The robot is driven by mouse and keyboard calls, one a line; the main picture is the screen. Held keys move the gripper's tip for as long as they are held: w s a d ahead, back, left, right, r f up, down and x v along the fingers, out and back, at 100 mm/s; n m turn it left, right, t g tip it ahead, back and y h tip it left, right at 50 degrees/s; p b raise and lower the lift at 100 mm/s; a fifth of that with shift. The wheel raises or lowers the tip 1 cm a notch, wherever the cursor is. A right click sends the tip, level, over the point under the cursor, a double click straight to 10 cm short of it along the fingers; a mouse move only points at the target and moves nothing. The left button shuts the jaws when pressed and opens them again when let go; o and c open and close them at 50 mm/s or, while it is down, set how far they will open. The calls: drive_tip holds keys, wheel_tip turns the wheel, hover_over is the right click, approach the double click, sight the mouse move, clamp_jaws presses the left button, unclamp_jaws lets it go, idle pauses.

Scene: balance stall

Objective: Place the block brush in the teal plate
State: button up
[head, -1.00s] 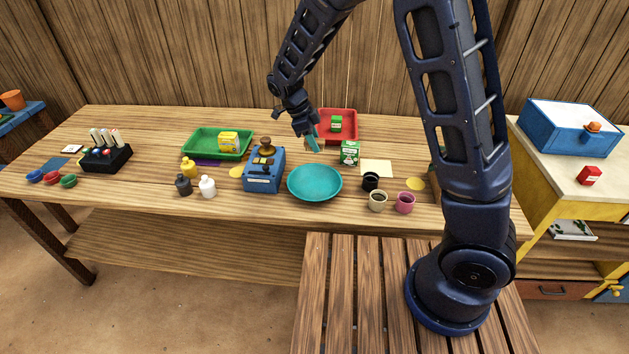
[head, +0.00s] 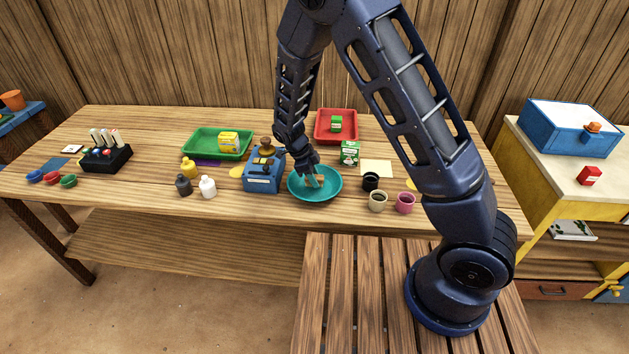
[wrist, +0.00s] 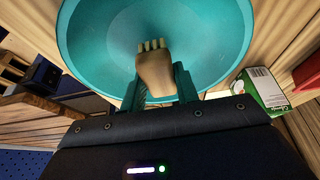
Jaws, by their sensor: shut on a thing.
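The block brush (wrist: 155,70) is a tan wooden block with pale bristle tufts at its far end in the wrist view. My gripper (wrist: 158,88) is shut on it, with a teal finger on each side. The brush is over the teal plate (wrist: 85,40), a round shallow dish that also shows in the head view (head: 332,190). In the head view my gripper (head: 313,181) is low over the plate's middle. I cannot tell whether the brush touches the plate's bottom.
A blue box-like device (head: 262,180) stands close left of the plate. A green-and-white carton (head: 349,153) is behind right. Black (head: 371,182), cream (head: 378,201) and pink (head: 405,202) cups stand to the right. A red tray (head: 322,130) and green tray (head: 195,146) lie farther back.

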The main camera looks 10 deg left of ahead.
drive_tip(key=shift+f, duration=0.75)
drive_tip(key=shift+f, duration=0.15)
drive_tip(key=o, duration=1)
drive_tip(key=shift+c, duration=0.2)
